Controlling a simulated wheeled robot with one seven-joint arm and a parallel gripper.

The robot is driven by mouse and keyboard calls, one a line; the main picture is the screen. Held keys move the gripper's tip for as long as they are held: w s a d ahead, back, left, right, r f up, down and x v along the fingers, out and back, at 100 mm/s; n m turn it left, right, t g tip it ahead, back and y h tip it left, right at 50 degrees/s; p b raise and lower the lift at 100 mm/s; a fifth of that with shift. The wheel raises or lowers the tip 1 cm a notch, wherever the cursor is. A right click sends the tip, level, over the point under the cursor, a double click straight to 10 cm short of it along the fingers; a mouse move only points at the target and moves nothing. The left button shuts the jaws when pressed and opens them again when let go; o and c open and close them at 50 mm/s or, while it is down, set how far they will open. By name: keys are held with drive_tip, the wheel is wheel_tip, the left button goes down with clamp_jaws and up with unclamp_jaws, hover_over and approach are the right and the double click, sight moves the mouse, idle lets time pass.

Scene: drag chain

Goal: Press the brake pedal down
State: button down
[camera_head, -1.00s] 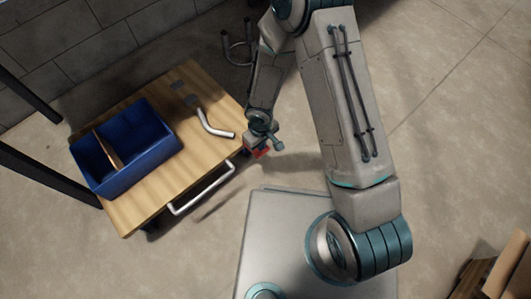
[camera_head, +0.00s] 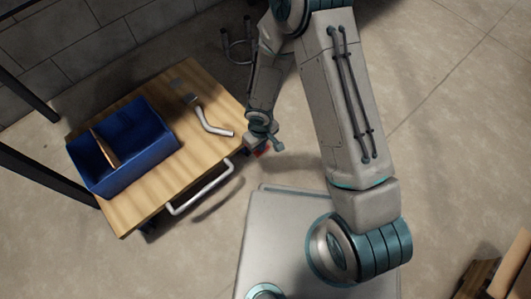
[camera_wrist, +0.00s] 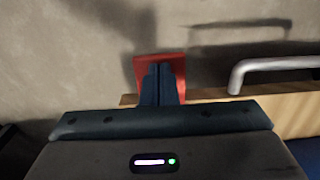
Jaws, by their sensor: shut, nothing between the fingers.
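The red brake pedal (camera_head: 263,152) sits at the right front corner of the wooden-topped cart (camera_head: 150,200), and my gripper hides most of it in the head view. In the wrist view the red pedal plate (camera_wrist: 141,66) shows around and beyond my fingertips. My gripper (camera_head: 261,144) is shut and empty, with its fingers pointing at the pedal. In the wrist view my gripper's two fingers (camera_wrist: 158,68) lie side by side over the middle of the red plate. I cannot tell whether they touch it.
A blue divided bin (camera_head: 150,166) and a bent metal handle (camera_head: 208,122) are on the cart top. A metal push bar (camera_head: 203,190) runs along the cart's front edge. Dark posts stand at the left. Cardboard boxes (camera_head: 505,270) lie at the lower right.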

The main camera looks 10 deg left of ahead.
drive_tip(key=shift+f+b, duration=0.3)
drive_tip(key=shift+f, duration=0.3)
drive_tip(key=shift+r, duration=0.1)
drive_tip(key=shift+r+p, duration=2.45)
drive_tip(key=shift+r, duration=0.5)
